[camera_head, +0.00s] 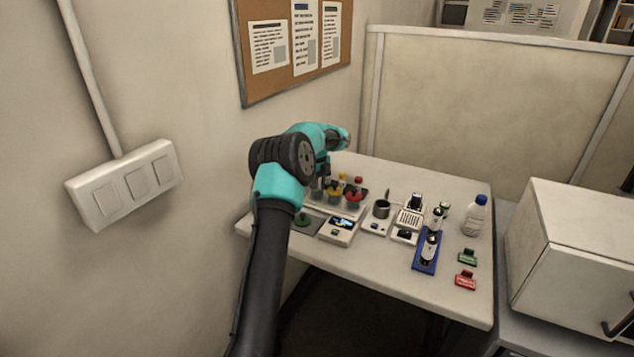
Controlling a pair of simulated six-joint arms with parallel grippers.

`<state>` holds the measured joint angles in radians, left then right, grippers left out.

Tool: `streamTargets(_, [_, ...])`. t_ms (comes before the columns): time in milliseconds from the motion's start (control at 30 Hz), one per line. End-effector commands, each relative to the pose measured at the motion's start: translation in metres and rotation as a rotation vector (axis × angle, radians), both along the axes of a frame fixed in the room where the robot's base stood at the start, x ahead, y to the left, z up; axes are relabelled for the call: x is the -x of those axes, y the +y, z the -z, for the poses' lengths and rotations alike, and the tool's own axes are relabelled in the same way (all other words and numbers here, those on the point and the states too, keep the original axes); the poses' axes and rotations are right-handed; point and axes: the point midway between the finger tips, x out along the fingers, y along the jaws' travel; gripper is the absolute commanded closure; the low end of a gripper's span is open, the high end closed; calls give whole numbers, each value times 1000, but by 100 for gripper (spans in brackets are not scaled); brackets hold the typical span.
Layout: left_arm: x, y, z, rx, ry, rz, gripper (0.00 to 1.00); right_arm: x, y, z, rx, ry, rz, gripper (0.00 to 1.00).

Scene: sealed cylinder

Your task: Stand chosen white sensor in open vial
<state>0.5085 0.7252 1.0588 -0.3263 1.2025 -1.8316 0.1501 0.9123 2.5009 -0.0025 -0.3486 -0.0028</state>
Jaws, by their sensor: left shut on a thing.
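My left gripper (321,180) is over the back left of the white table, at the left end of a row of small vials. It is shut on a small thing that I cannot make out. A vial with a yellow and dark top (334,196) and one with a red and dark top (353,198) stand just right of the gripper. More yellow and red tops show behind them. I cannot tell which vial is open, nor pick out the chosen white sensor. A white and dark cylinder (431,244) is on a blue holder (425,265). My right gripper is not in view.
A display device (342,229), a dark cup (381,209) and a white slotted device (409,220) fill the table's middle. A blue-capped bottle (475,216), a green clip (467,258) and a red clip (465,281) are at right. The table's front strip (375,276) is clear.

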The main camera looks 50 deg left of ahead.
Motion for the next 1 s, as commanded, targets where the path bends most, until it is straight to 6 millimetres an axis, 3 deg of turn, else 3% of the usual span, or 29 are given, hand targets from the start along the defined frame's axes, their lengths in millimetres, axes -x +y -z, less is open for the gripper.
streamTargets(367, [0, 0, 3, -1, -2, 0, 94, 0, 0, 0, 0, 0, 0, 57])
streamTargets(400, [0, 0, 3, -1, -2, 0, 65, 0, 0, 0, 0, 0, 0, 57])
streamTargets(633, [0, 0, 3, -1, -2, 0, 43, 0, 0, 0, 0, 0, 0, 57])
streamTargets(1000, [0, 0, -2, -1, -2, 0, 41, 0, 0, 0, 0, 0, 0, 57])
